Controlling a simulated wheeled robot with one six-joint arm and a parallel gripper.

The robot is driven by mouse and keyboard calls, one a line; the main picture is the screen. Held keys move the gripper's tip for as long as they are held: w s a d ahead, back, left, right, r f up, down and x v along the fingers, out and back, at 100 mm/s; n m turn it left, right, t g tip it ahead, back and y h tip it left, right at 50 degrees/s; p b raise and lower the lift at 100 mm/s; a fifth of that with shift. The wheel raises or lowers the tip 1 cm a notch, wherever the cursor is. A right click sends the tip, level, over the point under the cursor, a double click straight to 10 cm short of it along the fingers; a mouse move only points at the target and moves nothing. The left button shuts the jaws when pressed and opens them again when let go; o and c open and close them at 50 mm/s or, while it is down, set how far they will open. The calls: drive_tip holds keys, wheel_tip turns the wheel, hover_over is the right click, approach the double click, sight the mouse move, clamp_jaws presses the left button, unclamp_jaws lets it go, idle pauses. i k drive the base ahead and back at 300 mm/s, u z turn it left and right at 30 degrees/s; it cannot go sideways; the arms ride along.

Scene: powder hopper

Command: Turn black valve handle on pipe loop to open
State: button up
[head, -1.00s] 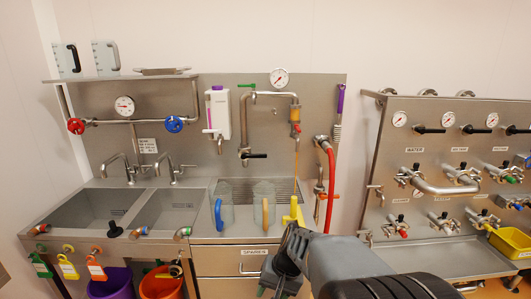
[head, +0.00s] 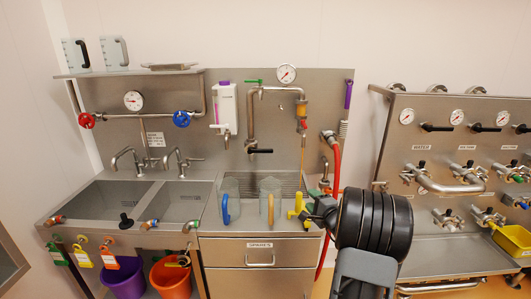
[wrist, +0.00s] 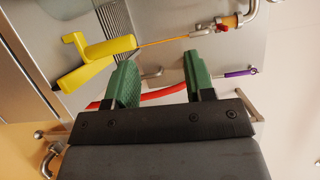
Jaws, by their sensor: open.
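The steel pipe loop (head: 280,91) is on the back panel right of the white dispenser in the head view. The black valve handle (head: 259,151) sits at the lower end of its left leg and lies roughly horizontal, pointing right. My gripper (head: 307,211) is low and to the right of the handle, near the yellow-handled item, and apart from the handle. In the wrist view my gripper (wrist: 158,58) has two green fingers spread apart with nothing between them. The black handle cannot be made out in the wrist view.
A red hose (head: 336,160) hangs to the right. A gauge (head: 287,74) sits above.

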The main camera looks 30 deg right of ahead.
sight(250, 150)
drive_tip(key=z, duration=0.1)
drive_tip(key=i, duration=1)
drive_tip(key=u, duration=0.1)
